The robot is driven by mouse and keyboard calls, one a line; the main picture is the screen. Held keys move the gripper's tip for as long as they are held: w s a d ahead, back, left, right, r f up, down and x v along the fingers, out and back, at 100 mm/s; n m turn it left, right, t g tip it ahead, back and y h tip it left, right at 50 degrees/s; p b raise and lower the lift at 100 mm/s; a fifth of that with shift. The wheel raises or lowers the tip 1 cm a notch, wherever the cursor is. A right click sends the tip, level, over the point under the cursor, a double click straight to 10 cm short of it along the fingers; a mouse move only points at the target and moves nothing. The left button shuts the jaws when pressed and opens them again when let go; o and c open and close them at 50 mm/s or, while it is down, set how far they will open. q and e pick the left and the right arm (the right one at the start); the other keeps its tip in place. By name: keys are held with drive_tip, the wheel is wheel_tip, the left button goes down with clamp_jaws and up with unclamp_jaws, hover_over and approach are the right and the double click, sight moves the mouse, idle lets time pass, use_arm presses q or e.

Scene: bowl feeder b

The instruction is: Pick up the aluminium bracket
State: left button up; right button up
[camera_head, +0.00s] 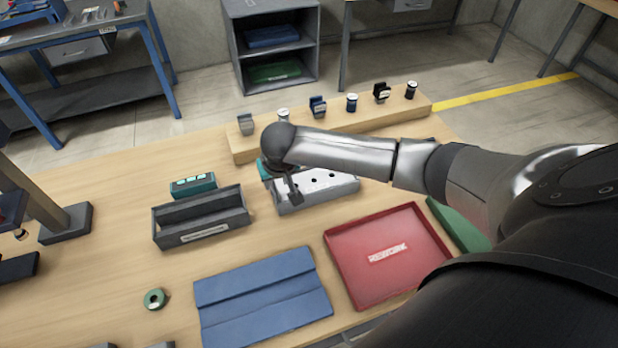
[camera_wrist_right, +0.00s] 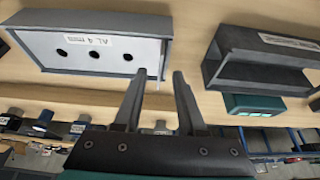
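The aluminium bracket (camera_head: 322,181) appears to be the pale plate with several dark holes in the grey bin (camera_head: 322,199) at mid-table. In the right wrist view the plate (camera_wrist_right: 92,68) shows three holes, and the bin's rim carries an "AL 4 mm" label (camera_wrist_right: 87,40). My right gripper (camera_head: 294,196) is over the bin's left end in the head view, pointing down. In the wrist view its two fingers (camera_wrist_right: 159,78) are apart beside the plate's end, with nothing clearly held between them. Contact with the plate cannot be told. My left gripper is not in view.
A dark empty bin (camera_head: 203,228) stands left, with a teal box (camera_head: 193,184) behind it. A wooden ledge (camera_head: 340,134) with several small parts runs behind.

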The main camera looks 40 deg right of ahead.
drive_tip(key=shift+x, duration=1.15)
clamp_jaws()
idle(0.6)
